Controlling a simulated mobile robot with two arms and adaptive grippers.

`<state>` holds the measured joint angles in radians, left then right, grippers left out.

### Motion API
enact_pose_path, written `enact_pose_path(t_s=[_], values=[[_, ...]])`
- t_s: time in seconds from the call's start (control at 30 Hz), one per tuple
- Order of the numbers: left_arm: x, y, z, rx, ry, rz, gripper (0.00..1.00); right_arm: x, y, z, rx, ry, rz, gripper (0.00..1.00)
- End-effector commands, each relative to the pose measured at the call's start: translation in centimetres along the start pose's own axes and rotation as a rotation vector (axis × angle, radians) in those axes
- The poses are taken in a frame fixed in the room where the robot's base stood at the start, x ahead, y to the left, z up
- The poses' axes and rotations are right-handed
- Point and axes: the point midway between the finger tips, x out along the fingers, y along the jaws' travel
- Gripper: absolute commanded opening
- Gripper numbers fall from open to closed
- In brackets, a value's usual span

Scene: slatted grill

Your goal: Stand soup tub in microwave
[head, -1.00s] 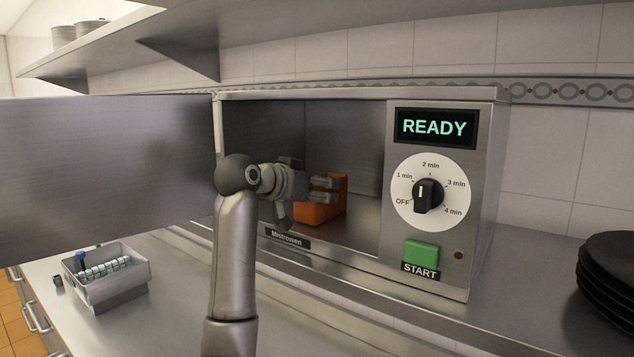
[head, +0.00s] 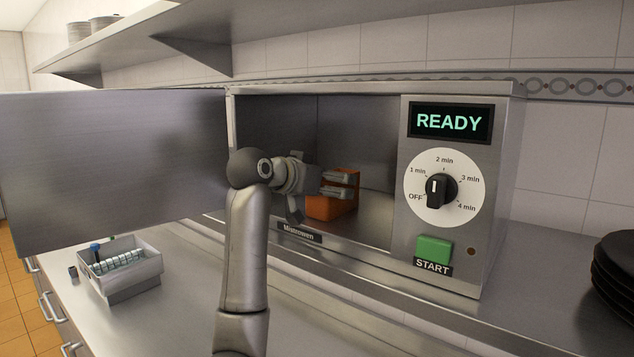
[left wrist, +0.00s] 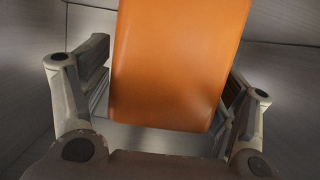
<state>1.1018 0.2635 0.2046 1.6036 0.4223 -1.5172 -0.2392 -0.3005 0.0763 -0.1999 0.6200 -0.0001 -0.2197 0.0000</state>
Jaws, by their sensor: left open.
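The soup tub is an orange container (head: 330,207) standing inside the open microwave (head: 460,268), on its floor. In the left wrist view the orange tub (left wrist: 178,65) fills the middle, between my fingers. My left gripper (head: 338,183) reaches into the microwave at the tub, with its fingers open. In the left wrist view my gripper (left wrist: 165,100) has a finger on each side of the tub; whether they touch it I cannot tell. My right gripper is not in view. The far side of the tub is hidden.
The microwave door (head: 110,170) is swung open to the left. Its panel has a dial (head: 440,190), a green START button (head: 434,249) and a READY display (head: 449,122). A metal bin (head: 122,270) stands on the counter at left, dark plates (head: 615,275) at right. A shelf (head: 300,32) hangs above.

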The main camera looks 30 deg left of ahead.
Motion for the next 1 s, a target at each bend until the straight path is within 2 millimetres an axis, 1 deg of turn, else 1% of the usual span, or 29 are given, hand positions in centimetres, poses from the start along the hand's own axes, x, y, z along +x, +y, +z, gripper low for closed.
enact_pose_path(t_s=[0.03, 0.17, 0.4, 0.5, 0.6, 0.77, 1.0], values=[[-0.5, -0.1, 0.2, 0.002, 0.004, -0.002, 0.81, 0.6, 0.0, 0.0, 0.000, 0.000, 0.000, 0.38], [-2.4, -0.1, 0.5, 0.003, 0.005, -0.005, 0.81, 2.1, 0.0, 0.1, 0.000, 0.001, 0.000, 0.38], [-7.3, -0.1, 0.5, 0.003, 0.007, -0.005, 0.81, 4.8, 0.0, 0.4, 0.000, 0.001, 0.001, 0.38], [-9.1, -0.1, 0.4, 0.002, 0.006, -0.004, 0.81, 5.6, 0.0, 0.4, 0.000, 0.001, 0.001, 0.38], [-10.5, -0.1, 0.2, 0.002, 0.005, -0.003, 0.81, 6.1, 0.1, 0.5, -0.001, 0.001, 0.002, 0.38], [-11.7, 0.0, 0.1, 0.001, 0.002, -0.002, 0.81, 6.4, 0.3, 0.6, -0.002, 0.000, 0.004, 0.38], [-11.8, 0.0, 0.1, 0.000, 0.000, -0.001, 0.81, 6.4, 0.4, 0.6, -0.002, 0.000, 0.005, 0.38]])
